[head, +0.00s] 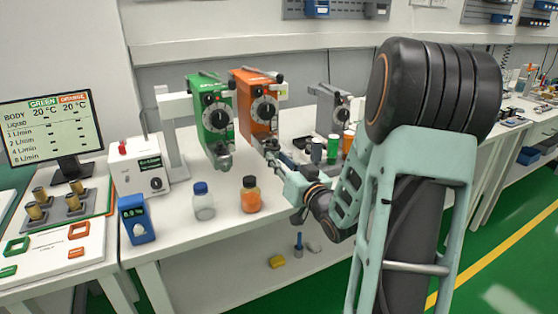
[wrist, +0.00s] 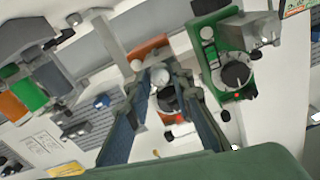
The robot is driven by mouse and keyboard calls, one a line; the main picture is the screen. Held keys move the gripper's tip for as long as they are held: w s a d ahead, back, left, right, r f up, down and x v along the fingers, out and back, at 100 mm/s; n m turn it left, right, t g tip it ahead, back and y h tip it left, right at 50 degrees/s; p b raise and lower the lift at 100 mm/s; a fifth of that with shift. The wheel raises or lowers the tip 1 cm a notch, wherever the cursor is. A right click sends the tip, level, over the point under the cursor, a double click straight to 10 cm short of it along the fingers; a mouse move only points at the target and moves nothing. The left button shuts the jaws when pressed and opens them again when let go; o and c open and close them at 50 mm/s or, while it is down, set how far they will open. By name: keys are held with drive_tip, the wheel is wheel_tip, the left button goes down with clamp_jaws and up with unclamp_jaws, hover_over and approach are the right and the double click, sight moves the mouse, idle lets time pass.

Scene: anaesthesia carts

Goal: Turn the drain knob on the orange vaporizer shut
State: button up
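The orange vaporizer (head: 258,104) stands on the bench between the green one (head: 211,115) and a grey one (head: 334,108), its dial facing out. My gripper (head: 271,151) is low at its front, by its drain end. In the wrist view, my gripper's (wrist: 164,78) two fingers are apart, with the orange vaporizer (wrist: 150,47) beyond them. A pale round part (wrist: 160,77), perhaps the drain knob, shows between the fingertips; I cannot tell whether they touch it. The knob's setting is not readable. The green vaporizer (wrist: 228,60) is to the right there.
A clear bottle with a blue cap (head: 203,203) and an orange-filled bottle (head: 251,197) stand in front of the vaporizers. Small green and orange containers (head: 333,146) stand right of my gripper. A white box (head: 139,170) and a monitor (head: 51,128) are at left.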

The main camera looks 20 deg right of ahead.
drive_tip(key=o, duration=0.4)
drive_tip(key=s, duration=0.7)
drive_tip(key=shift+s+d, duration=0.2)
drive_tip(key=shift+s, duration=0.05)
